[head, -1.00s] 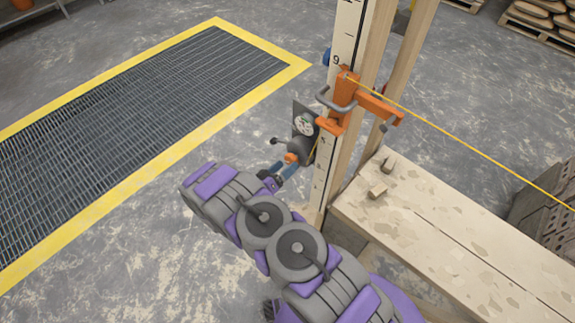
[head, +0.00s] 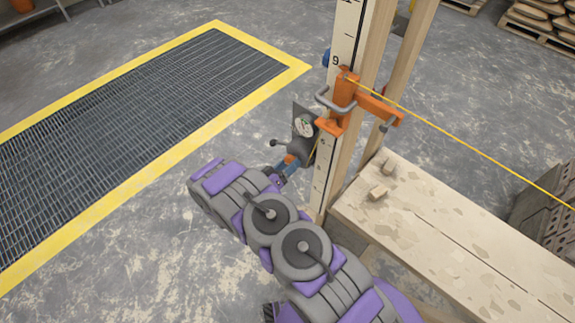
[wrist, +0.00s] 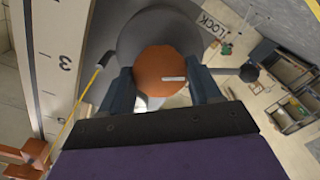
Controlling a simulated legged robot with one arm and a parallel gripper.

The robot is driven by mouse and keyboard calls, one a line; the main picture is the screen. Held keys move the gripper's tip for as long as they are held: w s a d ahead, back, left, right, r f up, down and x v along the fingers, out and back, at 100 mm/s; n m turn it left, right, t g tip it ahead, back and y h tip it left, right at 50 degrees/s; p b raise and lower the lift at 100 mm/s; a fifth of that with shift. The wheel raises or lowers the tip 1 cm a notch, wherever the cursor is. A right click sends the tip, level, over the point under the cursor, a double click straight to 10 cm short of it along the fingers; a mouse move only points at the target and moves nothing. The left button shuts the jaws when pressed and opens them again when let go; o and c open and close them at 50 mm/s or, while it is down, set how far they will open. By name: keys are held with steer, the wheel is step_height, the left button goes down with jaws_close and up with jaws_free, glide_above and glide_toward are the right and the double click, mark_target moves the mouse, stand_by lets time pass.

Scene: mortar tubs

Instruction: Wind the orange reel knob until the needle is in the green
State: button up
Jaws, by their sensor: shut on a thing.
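The orange reel knob (wrist: 160,70) fills the middle of the wrist view, with a pale mark pointing right on its face. The grey reel (wrist: 150,32) is behind it. My gripper (wrist: 165,88) is shut on the knob, one blue-grey finger on each side. In the head view my gripper (head: 285,168) reaches the orange knob (head: 290,158) at the post. The dial (head: 303,126) with a pale face stands just above the reel; its needle is too small to read. A dark lever with a ball end (wrist: 249,73) sticks out right of the knob.
The wooden post (head: 346,40) carries a numbered scale. An orange clamp (head: 345,100) holds a yellow line (head: 470,145) running right. A plank bench (head: 440,240) stands right of the post. A floor grating (head: 130,130) lies left. A LOCK label (wrist: 214,23) shows beside the reel.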

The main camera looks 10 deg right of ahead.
steer(key=shift+c, duration=1.3)
steer(key=shift+a+r+m+p, duration=0.1)
steer(key=shift+r+m+p, duration=0.05)
steer(key=shift+m+p, duration=0.95)
steer(key=shift+f+m+p, duration=0.2)
steer(key=shift+m+p, duration=0.15)
steer(key=shift+m, duration=0.95)
steer(key=o, duration=1.1)
steer(key=shift+c, duration=0.2)
steer(key=p+v, duration=0.2)
steer(key=v, duration=1.5)
steer(key=shift+a, duration=0.15)
steer(key=shift+s, duration=0.1)
